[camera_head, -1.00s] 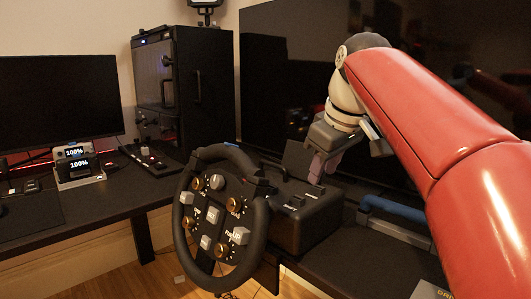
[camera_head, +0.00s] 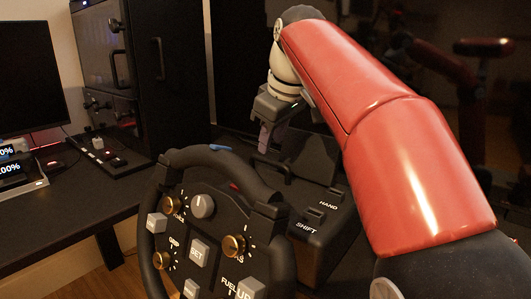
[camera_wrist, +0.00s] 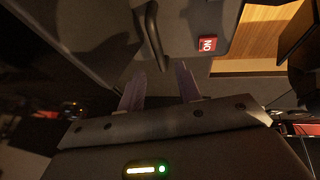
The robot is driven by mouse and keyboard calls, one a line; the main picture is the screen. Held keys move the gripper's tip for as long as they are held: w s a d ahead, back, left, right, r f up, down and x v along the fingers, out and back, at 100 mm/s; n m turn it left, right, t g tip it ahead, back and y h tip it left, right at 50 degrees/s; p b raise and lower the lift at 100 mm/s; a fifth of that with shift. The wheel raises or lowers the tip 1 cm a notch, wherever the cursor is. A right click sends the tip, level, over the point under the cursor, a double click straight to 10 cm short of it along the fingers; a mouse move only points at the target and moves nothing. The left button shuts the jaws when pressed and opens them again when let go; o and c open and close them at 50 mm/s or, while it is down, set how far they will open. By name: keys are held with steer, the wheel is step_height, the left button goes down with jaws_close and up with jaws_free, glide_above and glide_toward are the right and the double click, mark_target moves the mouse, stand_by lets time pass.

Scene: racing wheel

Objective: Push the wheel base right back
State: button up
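The wheel base (camera_head: 322,212) is a black box labelled HAND and SHIFT, behind the black steering wheel (camera_head: 268,180) with its knobs and buttons. My gripper (camera_head: 266,138) points down at the far left of the base in the head view, fingers partly hidden by its body. In the wrist view my gripper (camera_wrist: 159,78) has two purple-grey fingers spread apart with nothing seen between their tips. A dark surface with a curved black handle (camera_wrist: 153,36) and a red switch marked NO (camera_wrist: 207,44) lies ahead of them. I cannot tell whether the fingers touch the base.
A large dark screen (camera_head: 232,70) stands behind the base. A black cabinet (camera_head: 135,80) stands at the back left, beside a monitor (camera_head: 28,72). The black desk (camera_head: 85,200) has a small button panel (camera_head: 105,155) and a display stand at the left edge.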

mark_target(267, 159)
steer(key=shift+b+x, duration=0.35)
steer(key=shift+x, duration=2)
steer(key=shift+c, duration=0.2)
jaws_close()
